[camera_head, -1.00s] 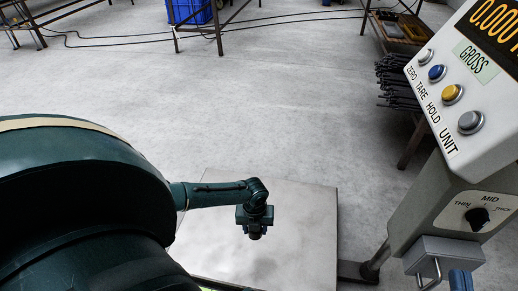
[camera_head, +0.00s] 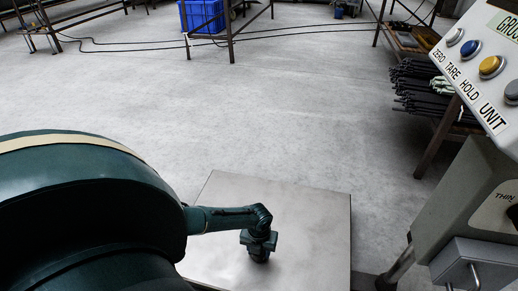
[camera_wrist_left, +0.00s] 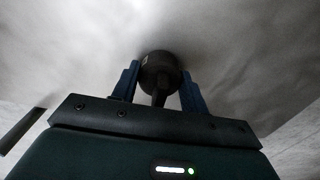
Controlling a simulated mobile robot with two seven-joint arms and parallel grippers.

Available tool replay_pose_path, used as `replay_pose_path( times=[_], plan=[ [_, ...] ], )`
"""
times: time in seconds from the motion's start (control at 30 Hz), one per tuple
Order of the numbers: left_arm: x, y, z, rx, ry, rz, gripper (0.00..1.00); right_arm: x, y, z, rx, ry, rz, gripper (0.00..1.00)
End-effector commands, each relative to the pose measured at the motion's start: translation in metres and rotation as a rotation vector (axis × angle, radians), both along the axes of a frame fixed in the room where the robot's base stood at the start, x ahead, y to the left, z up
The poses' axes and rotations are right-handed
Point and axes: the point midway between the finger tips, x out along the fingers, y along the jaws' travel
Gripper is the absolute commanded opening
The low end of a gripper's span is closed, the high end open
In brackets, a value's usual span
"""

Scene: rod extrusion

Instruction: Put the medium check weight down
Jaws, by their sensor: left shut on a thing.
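My left gripper (camera_head: 260,246) reaches in over the bare metal weighing plate (camera_head: 315,225). Its blue fingers, seen in the left wrist view (camera_wrist_left: 160,82), are shut on the medium check weight (camera_wrist_left: 158,68), a dark round body with a narrower neck between the fingers. In the head view the weight (camera_head: 260,256) shows as a small dark shape under the gripper, partly hidden by it. It is very close to the plate; I cannot tell whether it touches. My right gripper is not in view.
The scale's head with its buttons (camera_head: 491,67) and post (camera_head: 425,235) stands at the right. Dark rods (camera_head: 425,90) lie on a rack behind it. A blue crate (camera_head: 202,15) and cables are far back. The floor (camera_head: 200,105) behind the plate is clear.

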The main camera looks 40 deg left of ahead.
Motion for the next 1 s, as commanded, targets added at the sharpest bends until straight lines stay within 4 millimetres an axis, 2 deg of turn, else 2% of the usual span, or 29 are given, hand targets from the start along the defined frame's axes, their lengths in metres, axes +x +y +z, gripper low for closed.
replay_pose_path(
  times=[0.33,0.37,0.6,0.87,1.0],
  plan=[
    [0.002,0.000,-0.001,-0.001,-0.003,0.000,0.05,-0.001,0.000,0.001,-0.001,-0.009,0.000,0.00],
    [0.001,0.000,-0.002,0.000,-0.001,0.000,0.45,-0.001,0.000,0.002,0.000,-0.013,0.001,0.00],
    [0.000,0.000,-0.002,0.000,-0.001,0.000,0.64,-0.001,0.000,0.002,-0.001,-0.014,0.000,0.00],
    [0.000,0.000,-0.001,0.000,-0.001,0.000,0.66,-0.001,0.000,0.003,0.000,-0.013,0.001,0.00],
    [0.001,0.001,0.012,0.001,-0.002,0.000,0.66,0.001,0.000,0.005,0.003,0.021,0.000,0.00]
  ],
)
